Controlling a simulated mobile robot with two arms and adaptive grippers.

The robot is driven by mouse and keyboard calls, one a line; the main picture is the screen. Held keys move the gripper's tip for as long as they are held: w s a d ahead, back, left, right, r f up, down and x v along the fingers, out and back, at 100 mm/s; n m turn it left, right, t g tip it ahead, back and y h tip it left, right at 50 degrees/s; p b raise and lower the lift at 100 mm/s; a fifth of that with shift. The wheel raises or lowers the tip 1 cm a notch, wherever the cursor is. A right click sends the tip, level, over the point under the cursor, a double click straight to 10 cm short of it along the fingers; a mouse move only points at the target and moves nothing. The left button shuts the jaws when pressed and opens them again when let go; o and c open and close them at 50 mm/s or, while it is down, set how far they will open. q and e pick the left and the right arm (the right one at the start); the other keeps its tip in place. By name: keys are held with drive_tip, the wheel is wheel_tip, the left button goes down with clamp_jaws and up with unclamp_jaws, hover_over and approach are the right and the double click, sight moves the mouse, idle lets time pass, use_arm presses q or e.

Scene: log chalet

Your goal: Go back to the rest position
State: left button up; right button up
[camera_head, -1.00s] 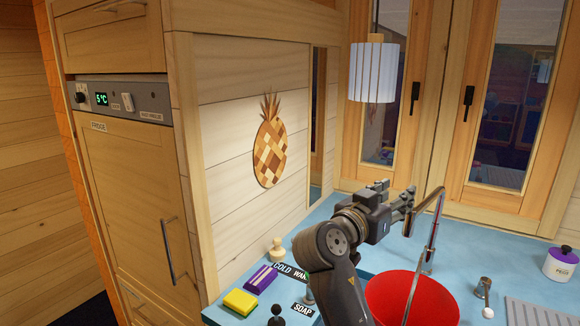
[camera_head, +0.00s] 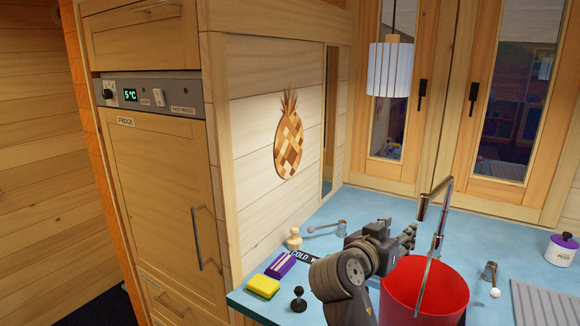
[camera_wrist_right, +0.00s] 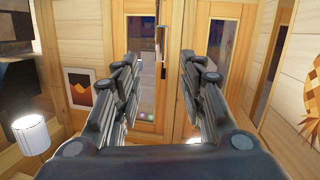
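My right gripper (camera_head: 408,236) is above the blue counter, just left of the thin metal tap and by the far left rim of the red sink bowl. In the right wrist view its two fingers (camera_wrist_right: 158,88) stand well apart, with only the window doors behind the gap. It holds nothing. My right arm hides part of the counter and of the "COLD WATER"-style label. My left gripper is not in any view.
The red bowl (camera_head: 425,295) and tap (camera_head: 437,225) stand close to my right gripper. A yellow sponge (camera_head: 263,286), purple box (camera_head: 281,265) and black knob (camera_head: 299,299) sit at the counter's left. The lamp (camera_head: 390,69) hangs above. The fridge (camera_head: 160,190) is at left.

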drive_tip(key=s+f+n+g+y, duration=0.1)
drive_tip(key=s+f+n+y, duration=0.1)
drive_tip(key=s+f, duration=0.5)
drive_tip(key=s+d+f+n+g+y, duration=0.1)
drive_tip(key=s+f+g+y, duration=0.15)
drive_tip(key=f, duration=0.75)
drive_tip(key=s+f+n+g+y, duration=0.1)
drive_tip(key=s+f+n+y, duration=0.1)
drive_tip(key=s+f, duration=0.55)
drive_tip(key=s+a+f+n+g+y, duration=0.2)
drive_tip(key=s+f, duration=0.3)
drive_tip(key=s, duration=0.6)
drive_tip(key=s+a+f+n+g+y, duration=0.1)
drive_tip(key=s+f+n+g+y, duration=0.2)
drive_tip(key=s, duration=0.7)
wheel_tip(320, 180, down, 34)
drive_tip(key=s+b, duration=0.2)
drive_tip(key=b, duration=0.4)
use_arm(q)
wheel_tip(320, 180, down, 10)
drive_tip(key=b, duration=0.4)
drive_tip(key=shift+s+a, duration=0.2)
use_arm(e)
drive_tip(key=s+d+f+g, duration=0.1)
drive_tip(key=s+d+f, duration=0.1)
drive_tip(key=s+f, duration=1.4)
wheel_tip(320, 180, down, 4)
drive_tip(key=shift+s+d+r+m+h, duration=0.2)
drive_tip(key=shift+d+m+h, duration=0.1)
drive_tip(key=shift+d+h, duration=0.1)
